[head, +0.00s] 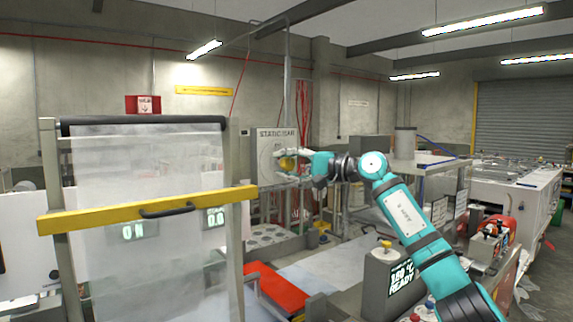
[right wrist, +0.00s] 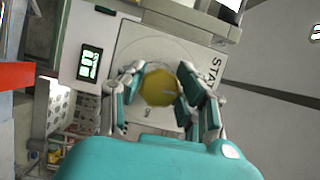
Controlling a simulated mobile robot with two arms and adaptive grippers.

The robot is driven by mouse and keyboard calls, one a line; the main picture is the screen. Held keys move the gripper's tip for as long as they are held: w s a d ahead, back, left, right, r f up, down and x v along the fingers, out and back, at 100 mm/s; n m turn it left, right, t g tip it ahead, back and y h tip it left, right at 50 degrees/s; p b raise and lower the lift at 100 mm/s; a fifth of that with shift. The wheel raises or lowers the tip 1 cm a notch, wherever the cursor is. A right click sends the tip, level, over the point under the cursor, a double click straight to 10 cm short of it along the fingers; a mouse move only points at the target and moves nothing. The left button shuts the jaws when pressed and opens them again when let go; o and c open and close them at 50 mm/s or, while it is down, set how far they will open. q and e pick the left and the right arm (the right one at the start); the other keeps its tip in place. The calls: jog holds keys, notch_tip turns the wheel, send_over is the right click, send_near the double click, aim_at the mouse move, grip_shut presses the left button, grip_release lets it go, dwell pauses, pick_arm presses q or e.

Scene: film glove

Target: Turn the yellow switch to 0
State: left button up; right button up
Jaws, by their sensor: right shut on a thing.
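The yellow switch (head: 287,163) is a round knob on a pale box labelled "STATIC BAR" (head: 268,142) in the head view. In the right wrist view the knob (right wrist: 160,88) shows as a yellow many-sided cap on a pale dial plate. My right gripper (head: 284,164) reaches the box from the right and is shut on the knob, with a finger on each side of it in the right wrist view (right wrist: 163,92). My left gripper is not in view.
A frame with a translucent film sheet (head: 145,165) and a yellow bar (head: 150,209) stands at the left, close to the box. A red panel (head: 275,285) lies below. A box with a "150 °C READY" display (head: 401,275) stands below my right arm.

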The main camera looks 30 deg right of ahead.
jog(key=shift+f, duration=0.1)
jog(key=o, duration=1.2)
jog(key=v, duration=1.2)
